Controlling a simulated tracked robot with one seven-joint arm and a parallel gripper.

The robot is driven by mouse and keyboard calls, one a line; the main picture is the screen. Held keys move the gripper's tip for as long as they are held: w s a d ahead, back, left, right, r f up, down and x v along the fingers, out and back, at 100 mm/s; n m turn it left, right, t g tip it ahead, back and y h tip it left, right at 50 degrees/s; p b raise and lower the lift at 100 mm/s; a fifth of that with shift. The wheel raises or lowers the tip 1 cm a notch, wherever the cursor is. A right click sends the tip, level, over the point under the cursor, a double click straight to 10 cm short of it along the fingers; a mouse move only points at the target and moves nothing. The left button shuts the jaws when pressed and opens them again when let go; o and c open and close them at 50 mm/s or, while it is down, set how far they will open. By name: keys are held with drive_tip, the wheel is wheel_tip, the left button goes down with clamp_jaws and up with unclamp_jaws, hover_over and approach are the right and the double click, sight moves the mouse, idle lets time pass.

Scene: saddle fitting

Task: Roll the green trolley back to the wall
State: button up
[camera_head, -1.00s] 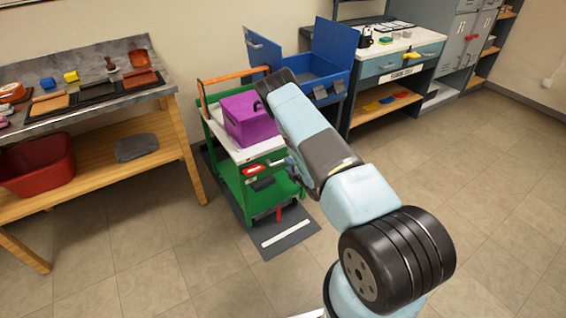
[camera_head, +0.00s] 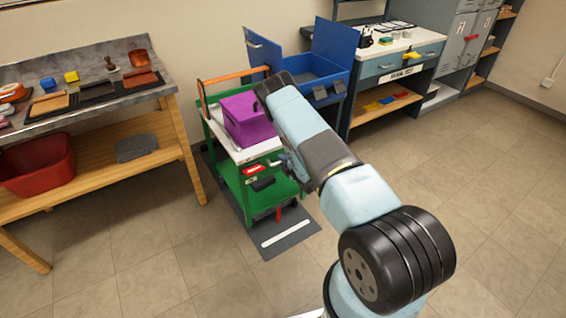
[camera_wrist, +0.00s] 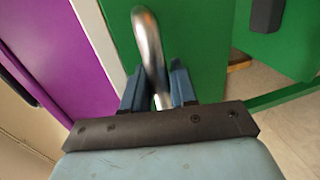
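The green trolley (camera_head: 235,185) stands between the wooden bench and the blue-drawered workbench, with an orange push bar (camera_head: 232,76) at its far end. A purple box (camera_head: 247,118) sits on its top. My gripper (camera_head: 281,164) is at the trolley's near right side, at a bent metal handle (camera_head: 273,162). In the wrist view the two blue fingers of my gripper (camera_wrist: 157,85) stand on either side of the bent metal handle (camera_wrist: 150,40). Any gap between fingers and handle is too small to judge. The lower end of the handle is hidden behind the gripper body.
A dark floor mat (camera_head: 291,237) with a white stripe lies under the trolley. A blue open bin (camera_head: 325,70) is behind it. The wooden bench (camera_head: 100,160) with a red tub (camera_head: 38,168) is at left. The floor at right is clear.

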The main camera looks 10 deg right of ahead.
drive_tip(key=shift+f, duration=0.1)
clamp_jaws()
